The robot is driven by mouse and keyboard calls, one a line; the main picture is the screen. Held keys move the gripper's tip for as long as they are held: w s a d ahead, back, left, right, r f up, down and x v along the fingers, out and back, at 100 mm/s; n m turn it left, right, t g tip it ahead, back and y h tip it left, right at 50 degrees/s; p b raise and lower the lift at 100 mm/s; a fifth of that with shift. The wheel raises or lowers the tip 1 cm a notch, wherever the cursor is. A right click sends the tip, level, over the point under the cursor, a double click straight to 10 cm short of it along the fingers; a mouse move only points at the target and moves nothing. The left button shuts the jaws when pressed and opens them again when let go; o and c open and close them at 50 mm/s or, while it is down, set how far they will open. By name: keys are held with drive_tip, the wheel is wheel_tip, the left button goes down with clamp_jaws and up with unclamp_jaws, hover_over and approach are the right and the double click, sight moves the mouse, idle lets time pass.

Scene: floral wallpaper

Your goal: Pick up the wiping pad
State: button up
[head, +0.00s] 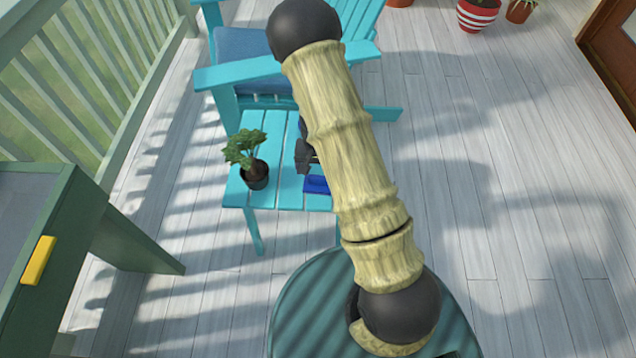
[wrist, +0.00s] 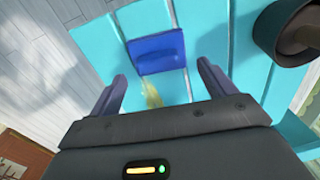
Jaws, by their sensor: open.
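The wiping pad looks to be the flat dark-blue rectangle (head: 317,185) on the small turquoise table (head: 289,193), partly hidden behind my arm in the head view. In the wrist view the blue pad (wrist: 157,51) lies on the turquoise slats, ahead of my fingertips and roughly centred between them. My gripper (wrist: 162,82) is open and empty, its two fingers apart. In the head view only a dark part of my gripper (head: 304,157) shows beside my arm, above the table and near the pad.
A potted plant (head: 256,175) stands on the table left of the pad; its dark pot (wrist: 292,28) is at the upper right in the wrist view. A turquoise chair (head: 239,77) stands behind. A green table (head: 70,215) with a yellow object (head: 38,261) is at left.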

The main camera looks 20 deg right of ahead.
sight(318, 177)
wheel_tip(318, 177, down, 4)
drive_tip(key=shift+d+f+b, duration=0.15)
drive_tip(key=shift+f+b, duration=0.05)
drive_tip(key=shift+b, duration=0.35)
drive_tip(key=c, duration=1.1)
drive_tip(key=shift+r, duration=0.1)
wheel_tip(318, 177, up, 10)
drive_tip(key=p, duration=0.2)
drive_tip(key=shift+p, duration=0.4)
